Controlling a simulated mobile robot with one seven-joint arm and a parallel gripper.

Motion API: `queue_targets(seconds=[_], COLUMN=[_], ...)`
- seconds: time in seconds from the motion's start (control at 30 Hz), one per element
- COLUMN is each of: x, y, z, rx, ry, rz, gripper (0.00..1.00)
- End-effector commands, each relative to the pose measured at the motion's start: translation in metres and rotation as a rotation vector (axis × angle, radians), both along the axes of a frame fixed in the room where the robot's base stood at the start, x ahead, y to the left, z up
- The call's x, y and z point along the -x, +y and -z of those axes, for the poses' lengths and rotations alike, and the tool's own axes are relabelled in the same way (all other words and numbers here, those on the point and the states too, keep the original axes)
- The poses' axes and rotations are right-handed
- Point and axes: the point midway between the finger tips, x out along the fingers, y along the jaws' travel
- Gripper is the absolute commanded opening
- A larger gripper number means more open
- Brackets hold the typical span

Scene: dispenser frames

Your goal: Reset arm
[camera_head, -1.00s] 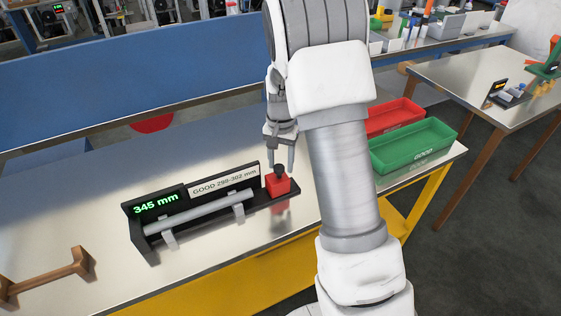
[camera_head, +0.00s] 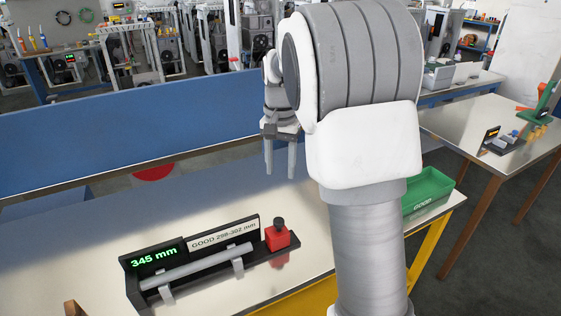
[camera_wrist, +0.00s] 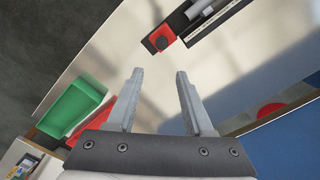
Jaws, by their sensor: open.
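My gripper (camera_head: 280,172) is open and empty. It hangs above the far part of the metal table (camera_head: 225,215), behind the measuring gauge. In the wrist view its two fingers (camera_wrist: 157,92) are spread with nothing between them. The black gauge (camera_head: 190,262) reads 345 mm in green and carries a label reading GOOD 298-302 mm. A grey rod (camera_head: 196,266) lies on its supports. A red block with a black knob (camera_head: 277,238) stands at the gauge's right end, apart from my gripper. It also shows in the wrist view (camera_wrist: 157,38).
A green bin (camera_head: 428,193) marked GOOD stands at the table's right end, partly hidden by my arm. A red bin (camera_wrist: 97,125) shows beside it in the wrist view. A blue panel (camera_head: 130,140) runs behind the table. A brown wooden piece (camera_head: 74,308) is at the lower left.

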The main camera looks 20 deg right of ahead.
Motion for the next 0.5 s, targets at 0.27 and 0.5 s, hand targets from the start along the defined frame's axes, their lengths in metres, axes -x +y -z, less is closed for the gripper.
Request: queue_targets(seconds=[0.27, 0.5], x=[0.0002, 0.0001], y=[-0.0004, -0.0003], z=[-0.0080, -0.0076], rx=[0.001, 0.001], ry=[-0.001, -0.001], rz=[0.000, 0.000], gripper=[0.52, 0.52])
